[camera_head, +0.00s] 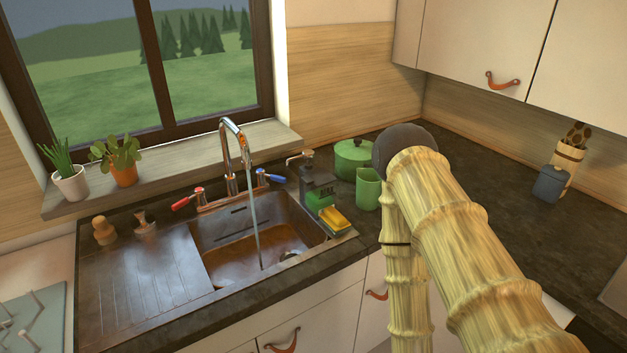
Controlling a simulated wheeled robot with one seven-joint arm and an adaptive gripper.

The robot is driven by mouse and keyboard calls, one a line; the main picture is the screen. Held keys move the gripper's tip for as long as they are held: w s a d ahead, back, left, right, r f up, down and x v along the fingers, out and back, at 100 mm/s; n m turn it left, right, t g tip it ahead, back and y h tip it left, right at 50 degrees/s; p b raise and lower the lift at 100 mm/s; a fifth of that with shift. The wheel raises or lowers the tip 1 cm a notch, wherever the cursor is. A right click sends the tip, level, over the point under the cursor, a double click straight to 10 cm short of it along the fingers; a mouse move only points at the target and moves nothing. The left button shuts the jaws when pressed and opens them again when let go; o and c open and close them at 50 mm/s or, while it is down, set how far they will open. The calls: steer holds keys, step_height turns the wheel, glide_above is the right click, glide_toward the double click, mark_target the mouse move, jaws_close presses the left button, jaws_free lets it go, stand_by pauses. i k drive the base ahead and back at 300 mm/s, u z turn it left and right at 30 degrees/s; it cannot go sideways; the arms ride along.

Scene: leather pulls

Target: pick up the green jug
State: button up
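The green jug (367,190) stands upright on the dark counter, right of the sink and just in front of a green lidded pot (347,163). My bamboo-textured arm crosses the right half of the head view, close to the jug's right side in the picture. I cannot tell how far the arm is from the jug in depth. My gripper does not show in this view, so its fingers and anything in them are unseen.
A grey-blue container (550,184) stands far right. The counter between is mostly clear.

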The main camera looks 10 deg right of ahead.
mark_target(368, 183)
steer(key=k, duration=0.5)
steer(key=u, duration=1.1)
steer(key=i, duration=0.75)
steer(key=z, duration=2.1)
